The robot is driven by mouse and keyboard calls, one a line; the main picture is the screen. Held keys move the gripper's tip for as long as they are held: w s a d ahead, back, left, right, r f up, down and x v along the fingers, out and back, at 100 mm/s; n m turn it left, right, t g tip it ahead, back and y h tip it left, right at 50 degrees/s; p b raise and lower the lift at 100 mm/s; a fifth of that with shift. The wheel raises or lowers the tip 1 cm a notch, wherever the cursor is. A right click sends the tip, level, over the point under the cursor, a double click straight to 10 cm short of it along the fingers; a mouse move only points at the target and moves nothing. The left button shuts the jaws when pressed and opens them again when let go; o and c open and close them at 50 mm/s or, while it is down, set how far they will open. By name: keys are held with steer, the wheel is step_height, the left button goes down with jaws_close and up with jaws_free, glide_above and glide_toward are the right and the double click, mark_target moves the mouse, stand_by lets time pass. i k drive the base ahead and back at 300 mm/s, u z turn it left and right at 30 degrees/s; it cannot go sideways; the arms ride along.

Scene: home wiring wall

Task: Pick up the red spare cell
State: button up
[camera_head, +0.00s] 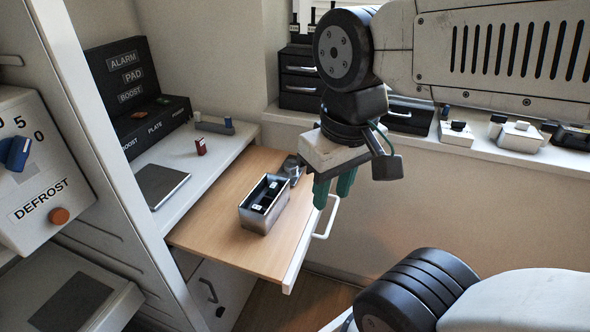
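A small red block (201,146) with a pale top stands upright on the white counter, left of the wooden board; it looks like the red spare cell. My gripper (334,190) hangs to the right of it, above the board's right edge. Its two green fingers point down with a narrow gap between them, and nothing shows in the gap. The gripper is well apart from the red cell.
An open metal box (262,224) with dark and white items sits on the wooden pull-out board (215,242). A dark flat plate (162,186) and a grey holder with a blue piece (227,125) are on the counter. A black labelled panel (130,75) stands behind.

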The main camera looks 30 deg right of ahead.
mark_target(200, 145)
steer(key=z, duration=2.65)
steer(key=i, duration=1.3)
steer(key=u, duration=3.5)
steer(key=i, duration=0.5)
steer(key=z, duration=0.05)
